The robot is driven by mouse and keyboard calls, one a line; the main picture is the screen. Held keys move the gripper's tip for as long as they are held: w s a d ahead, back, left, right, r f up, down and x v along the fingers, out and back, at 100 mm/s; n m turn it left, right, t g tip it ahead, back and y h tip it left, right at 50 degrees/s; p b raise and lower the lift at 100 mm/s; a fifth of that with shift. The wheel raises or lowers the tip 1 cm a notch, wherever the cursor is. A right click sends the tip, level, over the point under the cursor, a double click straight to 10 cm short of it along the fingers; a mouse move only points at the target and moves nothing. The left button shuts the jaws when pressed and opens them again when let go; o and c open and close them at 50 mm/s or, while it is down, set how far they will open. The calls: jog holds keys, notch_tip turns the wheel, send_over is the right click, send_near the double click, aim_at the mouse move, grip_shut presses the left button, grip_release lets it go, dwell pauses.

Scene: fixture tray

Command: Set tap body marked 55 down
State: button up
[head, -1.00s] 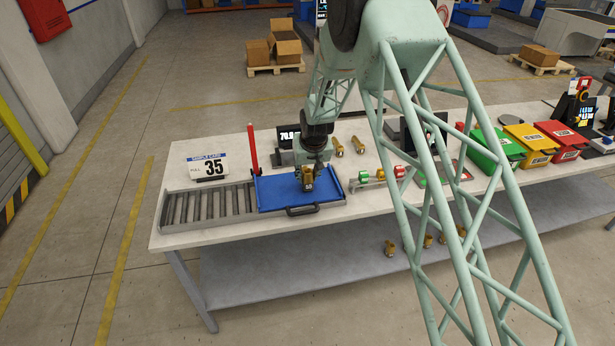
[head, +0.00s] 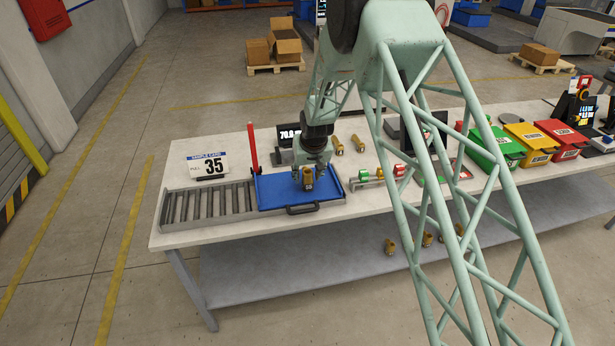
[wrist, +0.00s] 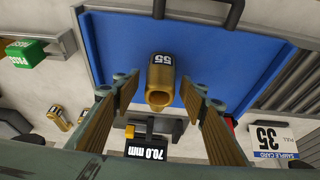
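The brass tap body marked 55 (wrist: 161,78) is on the blue tray (wrist: 112,38), its open end facing the wrist camera. In the head view the tap body (head: 307,182) looks upright on the tray (head: 275,190), near its middle. My gripper (wrist: 159,88) is open around it in the wrist view. One finger is on each side, with a visible gap to the body. In the head view my gripper (head: 309,172) is right over and behind the tap body. The body's underside is hidden.
A roller strip (head: 210,204) and a sample card reading 35 (head: 207,167) lie left of the tray. A red upright lever (head: 252,146) stands at its back left corner. Behind it are a 70.0 mm display (wrist: 148,148) and loose brass parts (head: 358,143).

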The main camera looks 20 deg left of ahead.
jog(key=shift+r, duration=0.15)
jog(key=b+v, duration=0.1)
jog(key=v, duration=1.1)
dwell(0.6)
jog(key=shift+w, duration=0.1)
dwell(0.5)
jog(key=shift+r, duration=0.1)
